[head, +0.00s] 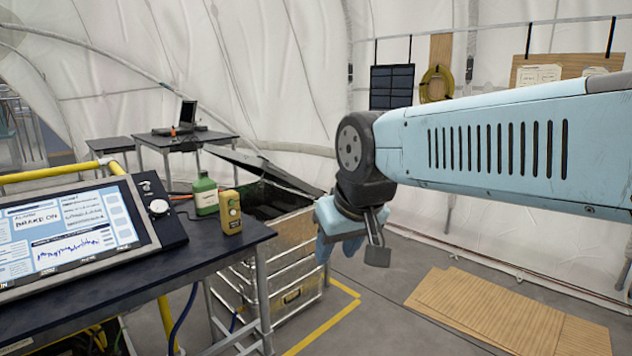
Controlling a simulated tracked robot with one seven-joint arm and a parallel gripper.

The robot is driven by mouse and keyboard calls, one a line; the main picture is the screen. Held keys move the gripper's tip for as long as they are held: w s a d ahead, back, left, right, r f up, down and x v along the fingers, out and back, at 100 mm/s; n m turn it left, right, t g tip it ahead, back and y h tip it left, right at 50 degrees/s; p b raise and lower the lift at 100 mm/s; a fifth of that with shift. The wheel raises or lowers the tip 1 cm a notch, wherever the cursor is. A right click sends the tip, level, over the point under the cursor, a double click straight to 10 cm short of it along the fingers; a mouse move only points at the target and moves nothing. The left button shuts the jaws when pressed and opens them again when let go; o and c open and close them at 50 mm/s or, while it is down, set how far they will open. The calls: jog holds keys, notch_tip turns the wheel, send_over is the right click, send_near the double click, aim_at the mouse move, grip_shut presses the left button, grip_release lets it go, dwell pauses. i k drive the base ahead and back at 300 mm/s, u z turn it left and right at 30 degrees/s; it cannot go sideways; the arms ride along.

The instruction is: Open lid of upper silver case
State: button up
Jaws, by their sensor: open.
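The upper silver case (292,230) sits on top of another silver case (297,296) behind the table's right end. Its grey lid (262,170) is raised and slants over the opening, and a dark green interior shows beneath it. My gripper (351,246) is open, with one light blue finger and one dark finger pad showing. It hangs just right of the upper case's right end in the picture. It looks empty and apart from the lid; exact depth is hard to tell.
Wooden boards (490,310) lie on the floor at right.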

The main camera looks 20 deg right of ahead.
aim_at(259, 166)
jog(key=z, duration=0.4)
jog(key=k, duration=1.3)
jog(key=z, duration=0.4)
jog(key=i, duration=1.05)
jog(key=z, duration=0.9)
jog(key=i, duration=2.35)
jog(key=u, duration=0.65)
jog(key=i, duration=1)
jog(key=u, duration=0.95)
jog(key=i, duration=0.55)
jog(key=u, duration=0.35)
